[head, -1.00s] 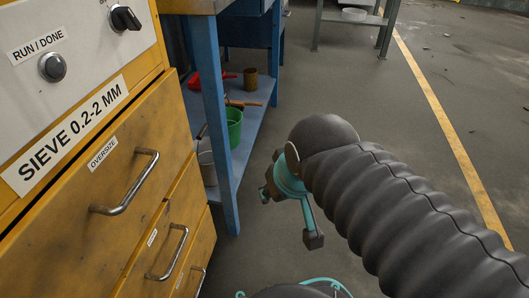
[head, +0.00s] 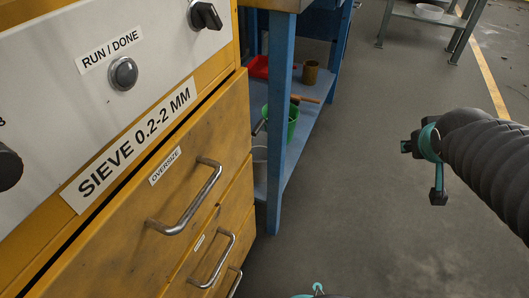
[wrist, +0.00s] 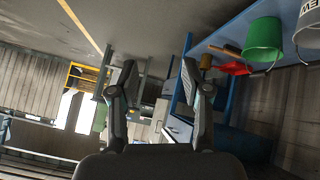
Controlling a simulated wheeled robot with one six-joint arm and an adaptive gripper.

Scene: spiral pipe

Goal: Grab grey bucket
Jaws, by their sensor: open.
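The grey bucket (head: 260,157) is on the lower shelf of the blue bench, mostly hidden behind the bench's blue leg and the yellow cabinet. My gripper (head: 421,172) hangs over open floor, well to the right of the bench and apart from the bucket. In the wrist view, its two fingers (wrist: 158,72) are spread with nothing between them.
A green bucket (head: 292,122) stands beside the grey one, with a red scoop (head: 259,67) and a brown can (head: 310,72) behind. The yellow sieve cabinet (head: 200,185) with handled drawers is close on the left. Floor between bench and gripper is clear.

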